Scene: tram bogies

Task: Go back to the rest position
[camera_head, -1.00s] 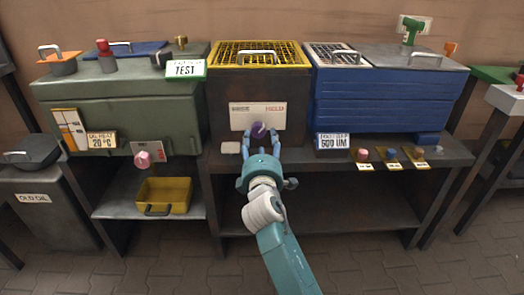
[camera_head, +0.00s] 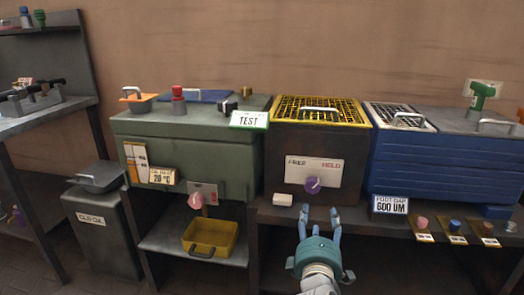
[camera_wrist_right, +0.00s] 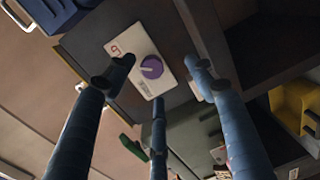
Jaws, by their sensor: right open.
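My right gripper (camera_head: 322,222) is open and empty in the head view, below and in front of the brown box with the yellow grid lid (camera_head: 319,110). A purple knob (camera_head: 313,185) sits on that box's white FREE/HELD plate (camera_head: 300,170), apart from the fingers. In the right wrist view the spread fingers (camera_wrist_right: 160,85) frame the purple knob (camera_wrist_right: 152,67) at a distance, with nothing between them. My left gripper is not in view.
A green tank (camera_head: 185,140) stands left and a blue tank (camera_head: 435,165) right. A yellow tray (camera_head: 212,236) sits on the lower shelf. Small coloured knobs (camera_head: 455,226) line the right shelf edge. A grey bin (camera_head: 95,225) is at the left.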

